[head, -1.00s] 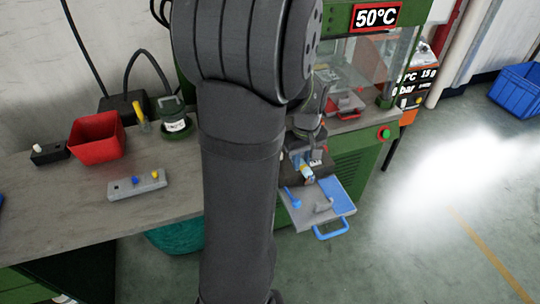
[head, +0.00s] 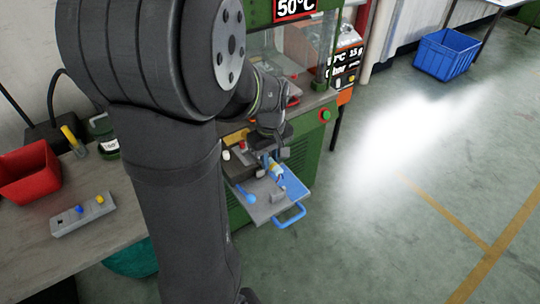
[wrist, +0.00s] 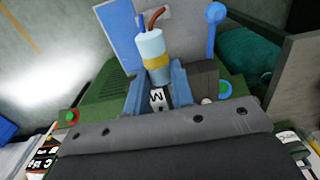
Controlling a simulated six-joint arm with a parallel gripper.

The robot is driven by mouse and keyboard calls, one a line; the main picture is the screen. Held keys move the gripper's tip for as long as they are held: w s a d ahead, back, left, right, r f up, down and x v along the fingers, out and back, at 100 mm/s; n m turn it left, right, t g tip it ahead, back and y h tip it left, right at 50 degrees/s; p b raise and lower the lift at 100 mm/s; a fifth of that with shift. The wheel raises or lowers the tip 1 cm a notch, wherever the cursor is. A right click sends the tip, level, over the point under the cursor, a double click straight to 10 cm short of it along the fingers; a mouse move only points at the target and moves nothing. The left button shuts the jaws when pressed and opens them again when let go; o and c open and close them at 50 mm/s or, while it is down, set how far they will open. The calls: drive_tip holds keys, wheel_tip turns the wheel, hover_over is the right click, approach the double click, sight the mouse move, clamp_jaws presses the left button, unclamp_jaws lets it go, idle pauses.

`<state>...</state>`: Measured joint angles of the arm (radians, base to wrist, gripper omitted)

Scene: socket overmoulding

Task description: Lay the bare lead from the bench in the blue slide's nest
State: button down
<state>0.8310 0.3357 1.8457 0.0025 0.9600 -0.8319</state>
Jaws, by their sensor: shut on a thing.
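My gripper (wrist: 154,85) is shut on the bare lead (wrist: 152,52), a light-blue cylinder with a yellow band and a brown and a blue wire at its far end. The lead also shows small in the head view (head: 275,169), beneath my gripper (head: 272,157). The blue slide (head: 248,209) is a grey plate with a blue panel, a blue knob and a blue handle. The lead is over the slide; its height above it is hard to tell. The nest cannot be made out clearly.
The green press (head: 325,115) stands behind the slide. On the bench at left are a red bin (head: 28,172), a grey block with blue and yellow pegs (head: 83,215) and a green-capped pot (head: 103,132).

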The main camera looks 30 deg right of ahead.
drive_tip(key=shift+f, duration=3.8)
drive_tip(key=c, duration=1.2)
unclamp_jaws()
drive_tip(key=shift+o, duration=0.2)
wheel_tip(320, 180, up, 17)
drive_tip(key=shift+r, duration=0.2)
